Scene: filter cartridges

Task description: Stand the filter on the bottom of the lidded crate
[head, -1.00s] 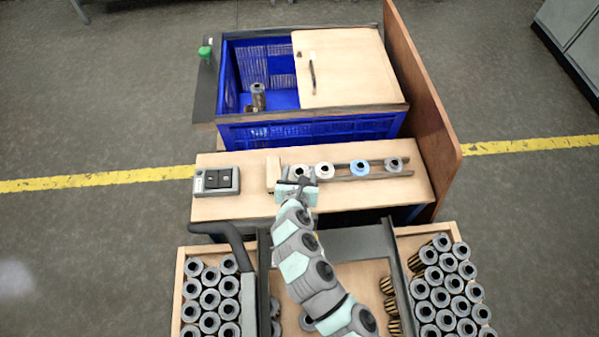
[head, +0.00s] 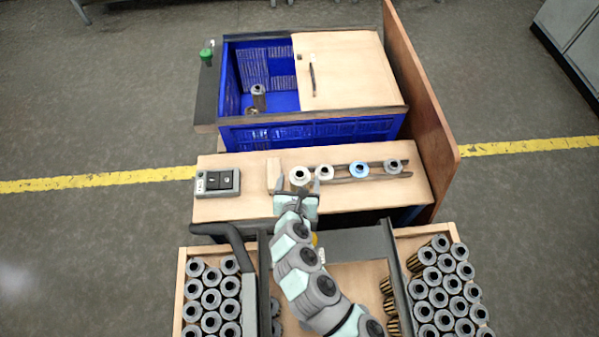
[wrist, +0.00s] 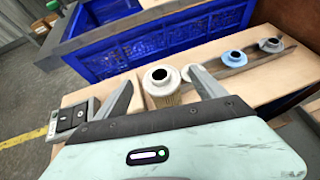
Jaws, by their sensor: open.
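The lidded crate (head: 310,131) is blue. A wooden lid (head: 350,70) with a dark handle covers its right part, and the left part is open. One filter (head: 258,92) stands inside the open part. On the bench in front, a pale-topped filter (head: 299,175) with a pleated body stands upright at the left end of a row. My gripper (head: 301,183) is open with a finger on either side of this filter. The wrist view shows the filter (wrist: 160,84) between the spread fingers, with gaps on both sides.
A white filter (head: 324,172), a blue one (head: 359,169) and a grey one (head: 393,166) stand along a rail. A control box (head: 217,182) sits at left. A tall brown panel (head: 425,110) borders the right side. Trays of filters (head: 182,285) flank my arm.

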